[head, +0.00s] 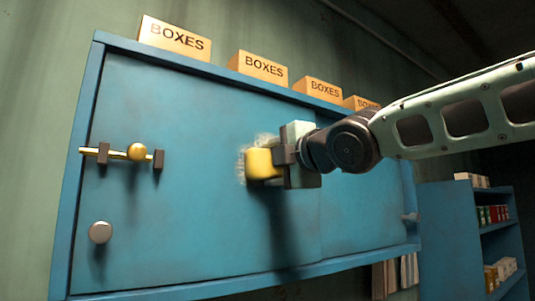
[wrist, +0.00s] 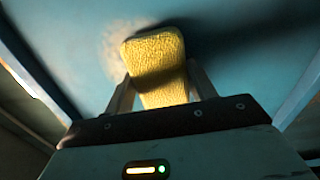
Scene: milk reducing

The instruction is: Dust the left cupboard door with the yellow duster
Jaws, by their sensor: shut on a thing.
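The yellow duster (head: 262,164) is held in my gripper (head: 287,156), which is shut on it. It is at the right part of the left cupboard door (head: 205,215), and a pale fuzzy patch shows around its left edge. In the wrist view the duster (wrist: 155,60) sits between the two fingers of my gripper (wrist: 158,85), with a pale patch on the blue door (wrist: 85,45) beside it. It appears to touch the door or be very close; I cannot tell which. The door is blue, with a round grey knob (head: 100,232) at lower left.
A brass bolt (head: 137,152) with a ball handle sticks out at the door's upper left. The right door (head: 365,215) is partly behind my arm. Several "BOXES" cartons (head: 175,38) stand on top of the cupboard. A blue shelf (head: 455,235) with small packets is at right.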

